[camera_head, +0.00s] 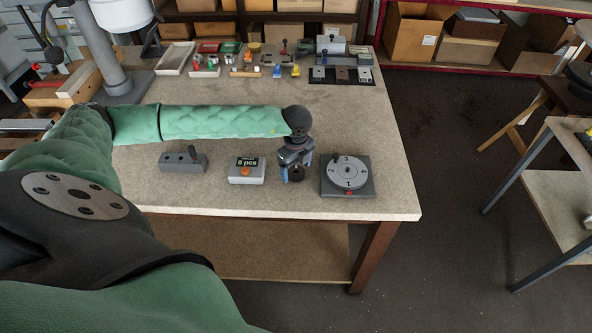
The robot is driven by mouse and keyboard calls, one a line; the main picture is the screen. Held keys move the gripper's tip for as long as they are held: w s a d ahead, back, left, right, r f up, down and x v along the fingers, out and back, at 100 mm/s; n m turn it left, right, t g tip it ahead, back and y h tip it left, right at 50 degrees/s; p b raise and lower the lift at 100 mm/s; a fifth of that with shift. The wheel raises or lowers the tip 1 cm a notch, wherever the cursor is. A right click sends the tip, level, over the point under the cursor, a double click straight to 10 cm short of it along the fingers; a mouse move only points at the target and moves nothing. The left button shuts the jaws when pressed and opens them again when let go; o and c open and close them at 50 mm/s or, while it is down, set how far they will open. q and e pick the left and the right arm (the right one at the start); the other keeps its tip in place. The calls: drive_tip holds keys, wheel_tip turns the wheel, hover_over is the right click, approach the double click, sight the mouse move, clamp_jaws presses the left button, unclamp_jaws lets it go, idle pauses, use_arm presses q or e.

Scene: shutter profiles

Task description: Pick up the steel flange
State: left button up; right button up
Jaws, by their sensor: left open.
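My left gripper (296,172) reaches over the workbench from the left and points down, its blue fingers apart. A small dark round part (297,173) shows between and below the fingers, on or just above the bench. It may be the steel flange, but it is too small and too covered by the gripper to be sure. I cannot tell whether the fingers touch it. No other part in view clearly reads as a steel flange. My right gripper is not in view.
A counter box reading "0 pcs" (246,171) stands left of the gripper, and a numbered dial on a grey base (348,176) right of it. A grey block with a lever (183,161) is farther left. Trays and small parts line the back. The bench's (375,120) right side is clear.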

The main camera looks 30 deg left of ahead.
use_arm(q)
drive_tip(key=shift+f, duration=0.3)
drive_tip(key=c, duration=1.3)
drive_tip(key=shift+r, duration=0.1)
drive_tip(key=shift+c, duration=0.2)
